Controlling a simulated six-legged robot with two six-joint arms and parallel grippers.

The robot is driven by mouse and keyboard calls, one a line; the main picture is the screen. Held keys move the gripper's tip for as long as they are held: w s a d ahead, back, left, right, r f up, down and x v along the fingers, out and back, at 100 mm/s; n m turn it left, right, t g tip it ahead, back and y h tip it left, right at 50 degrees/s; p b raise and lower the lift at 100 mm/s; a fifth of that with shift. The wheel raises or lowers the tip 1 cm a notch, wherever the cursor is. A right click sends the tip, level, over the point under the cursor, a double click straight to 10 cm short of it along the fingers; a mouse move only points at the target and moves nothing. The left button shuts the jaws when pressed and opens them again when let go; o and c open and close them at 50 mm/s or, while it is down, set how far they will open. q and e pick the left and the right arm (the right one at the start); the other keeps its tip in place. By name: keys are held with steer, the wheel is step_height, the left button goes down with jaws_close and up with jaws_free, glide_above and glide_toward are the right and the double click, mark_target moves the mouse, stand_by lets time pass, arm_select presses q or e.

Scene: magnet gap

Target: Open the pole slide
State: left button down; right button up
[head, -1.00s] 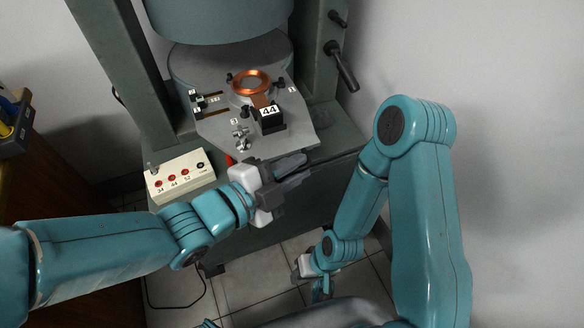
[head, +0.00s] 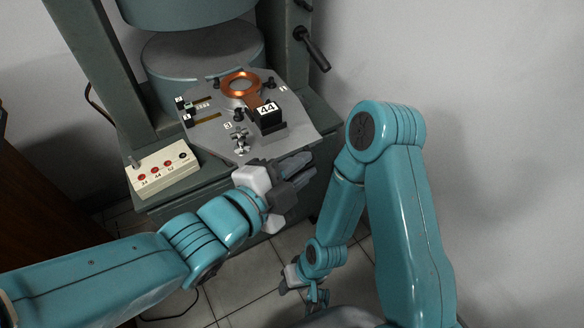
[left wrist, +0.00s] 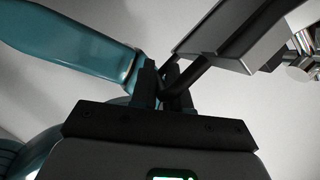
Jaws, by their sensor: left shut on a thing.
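The pole slide (head: 209,140) is a light grey plate between the magnet's poles, drawn partly out toward me. It carries a copper ring (head: 240,83) and a black block labelled 44 (head: 267,117). My left gripper (head: 300,166) is at the slide's front edge in the head view. In the left wrist view my left gripper (left wrist: 164,90) is shut on a dark handle (left wrist: 192,75) under the grey slide (left wrist: 232,32). The handle is hidden in the head view. My right gripper (head: 315,295) hangs low, away from the slide; its jaws are too small to read.
The lower pole (head: 195,68) stands behind the slide, with the upper pole above it. A cream control box (head: 163,172) with several red buttons sits left of the slide. A black lever (head: 312,47) is on the right column.

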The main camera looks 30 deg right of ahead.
arm_select(q)
steer(key=shift+s+f, duration=0.15)
steer(key=shift+s, duration=0.05)
steer(key=shift+w, duration=0.15)
steer(key=c, duration=1.4)
jaws_free()
steer(key=shift+o, duration=1)
steer(key=shift+w+d, duration=0.1)
steer(key=shift+d, duration=0.05)
steer(key=v, duration=1.6)
steer(key=shift+a, duration=0.25)
